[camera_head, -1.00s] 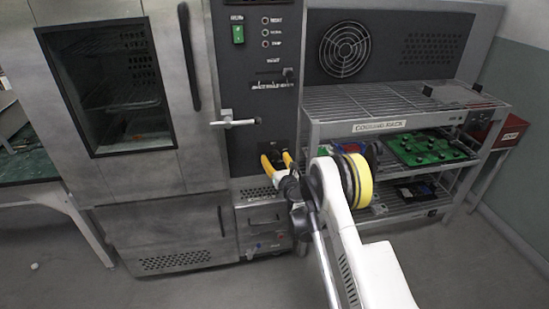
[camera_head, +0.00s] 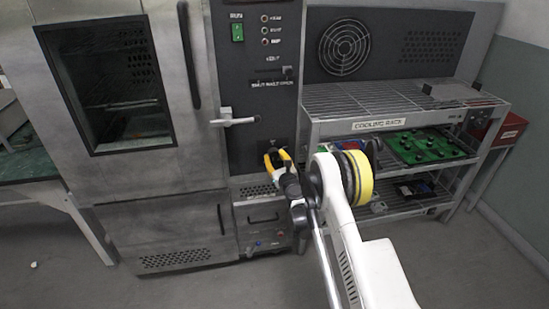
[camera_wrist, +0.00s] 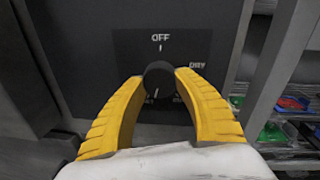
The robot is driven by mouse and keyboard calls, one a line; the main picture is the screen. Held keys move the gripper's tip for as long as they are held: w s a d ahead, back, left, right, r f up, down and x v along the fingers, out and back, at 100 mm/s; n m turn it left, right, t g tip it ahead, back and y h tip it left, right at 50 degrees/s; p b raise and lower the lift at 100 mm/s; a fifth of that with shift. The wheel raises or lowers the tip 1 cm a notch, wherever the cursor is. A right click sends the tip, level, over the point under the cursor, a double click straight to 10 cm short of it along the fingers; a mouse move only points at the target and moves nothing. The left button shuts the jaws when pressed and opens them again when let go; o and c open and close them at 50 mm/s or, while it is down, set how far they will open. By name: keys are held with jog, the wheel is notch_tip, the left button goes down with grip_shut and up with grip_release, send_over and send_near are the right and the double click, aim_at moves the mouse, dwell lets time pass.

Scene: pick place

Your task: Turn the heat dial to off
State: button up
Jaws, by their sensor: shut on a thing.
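The heat dial (camera_wrist: 159,80) is a round black knob on the dark control panel, in the middle of the wrist view. The word OFF (camera_wrist: 160,38) stands above it with a short tick, and a second label is at its upper right. A pale pointer mark shows low on the dial, away from OFF. My gripper (camera_wrist: 160,83) has its two yellow fingers on either side of the dial, shut on it. In the head view my gripper (camera_head: 278,157) is at the lower part of the panel, and the dial is mostly hidden there.
A white lever handle (camera_head: 233,121) juts out above and left of my gripper. The oven door (camera_head: 180,160) is at the left. The cooling rack (camera_head: 345,127) stands close at the right, with green boards (camera_head: 425,146) on its shelf.

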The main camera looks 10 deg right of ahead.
jog(key=n, duration=0.4)
jog(key=shift+r, duration=0.1)
jog(key=n+h, duration=0.1)
jog(key=n, duration=0.4)
jog(key=shift+r+g, duration=0.1)
jog(key=shift+g, duration=0.2)
jog(key=n, duration=0.4)
jog(key=shift+w+n+h, duration=0.1)
jog(key=shift+n+h, duration=0.2)
jog(key=n, duration=0.5)
jog(key=shift+r+h, duration=0.1)
jog(key=shift+h, duration=0.2)
jog(key=n, duration=0.4)
jog(key=shift+h, duration=0.3)
jog(key=n, duration=0.5)
jog(key=shift+a, duration=0.1)
jog(key=n, duration=0.4)
jog(key=shift+n+t, duration=0.4)
jog(key=shift+a+n, duration=0.1)
jog(key=shift+n, duration=2.3)
jog(key=shift+t, duration=0.3)
